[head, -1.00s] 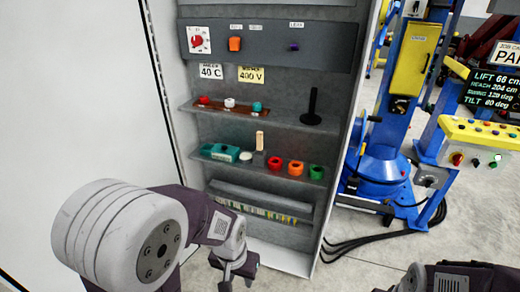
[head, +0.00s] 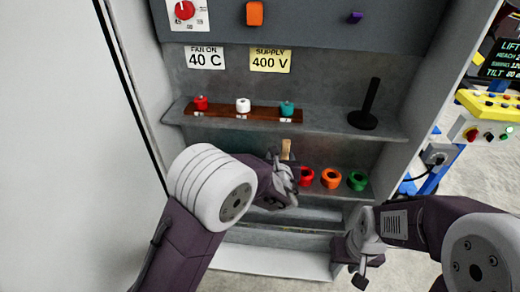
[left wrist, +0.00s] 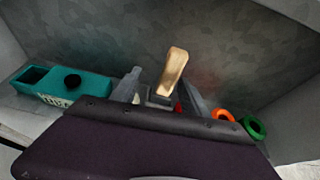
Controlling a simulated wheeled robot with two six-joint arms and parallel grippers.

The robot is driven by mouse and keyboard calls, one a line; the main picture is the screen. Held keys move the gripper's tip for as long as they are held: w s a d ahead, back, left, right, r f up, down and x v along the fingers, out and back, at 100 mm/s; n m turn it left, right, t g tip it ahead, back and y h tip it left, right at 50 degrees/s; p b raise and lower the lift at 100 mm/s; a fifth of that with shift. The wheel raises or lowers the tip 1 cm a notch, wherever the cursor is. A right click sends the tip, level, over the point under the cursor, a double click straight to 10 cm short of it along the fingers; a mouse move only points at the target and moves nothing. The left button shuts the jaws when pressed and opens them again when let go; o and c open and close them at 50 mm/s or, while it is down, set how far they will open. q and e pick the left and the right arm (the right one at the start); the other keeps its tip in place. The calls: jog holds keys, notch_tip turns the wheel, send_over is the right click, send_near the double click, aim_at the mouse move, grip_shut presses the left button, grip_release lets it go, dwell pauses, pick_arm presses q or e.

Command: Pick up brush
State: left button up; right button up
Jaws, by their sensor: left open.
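The brush shows as a pale wooden handle (head: 286,148) standing upright at the lower shelf of the cabinet. In the left wrist view the handle (left wrist: 174,72) rises near the middle, leaning slightly right; its lower end is hidden behind my gripper. My left gripper (head: 284,172) is at the lower shelf, in front of the brush. In the left wrist view its open fingers (left wrist: 163,91) stand on either side of the handle, apart from it as far as I can see. My right gripper (head: 358,268) hangs low in front of the cabinet; its jaw opening is unclear.
Red (head: 306,176), orange (head: 331,178) and green (head: 357,180) rings sit right of the brush. A teal box (left wrist: 72,85) is left of it. Above, the upper shelf (head: 330,120) holds a wooden strip with coloured knobs and a black stand (head: 366,108).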

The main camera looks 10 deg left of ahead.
aim_at(285, 152)
pick_arm(q)
jog(key=shift+w+d+r+m+p, duration=0.1)
jog(key=shift+d+r+m+p, duration=0.1)
jog(key=shift+d, duration=0.3)
jog(key=shift+w+d+r+m+p, duration=0.1)
jog(key=shift+d+r, duration=0.05)
jog(key=shift+d, duration=0.35)
jog(key=x, duration=0.2)
jog(key=shift+w+a+f, duration=0.15)
jog(key=shift+w+f, duration=0.05)
jog(key=shift+w, duration=0.05)
jog(key=shift+w+a+f, duration=0.15)
jog(key=shift+w, duration=0.15)
jog(key=shift+w+f+p, duration=0.1)
jog(key=shift+w+p, duration=0.1)
jog(key=shift+p, duration=0.1)
jog(key=p+x, duration=0.1)
jog(key=x, duration=0.2)
jog(key=shift+w, duration=0.3)
jog(key=shift+w+f, duration=0.3)
jog(key=shift+w, duration=0.1)
jog(key=shift+s+r, duration=0.1)
jog(key=shift+s, duration=0.05)
jog(key=c, duration=0.4)
grip_shut()
pick_arm(e)
jog(key=shift+s+d+r, duration=0.2)
jog(key=shift+r, duration=0.4)
jog(key=shift+s+d+r, duration=0.2)
jog(key=shift+r, duration=0.35)
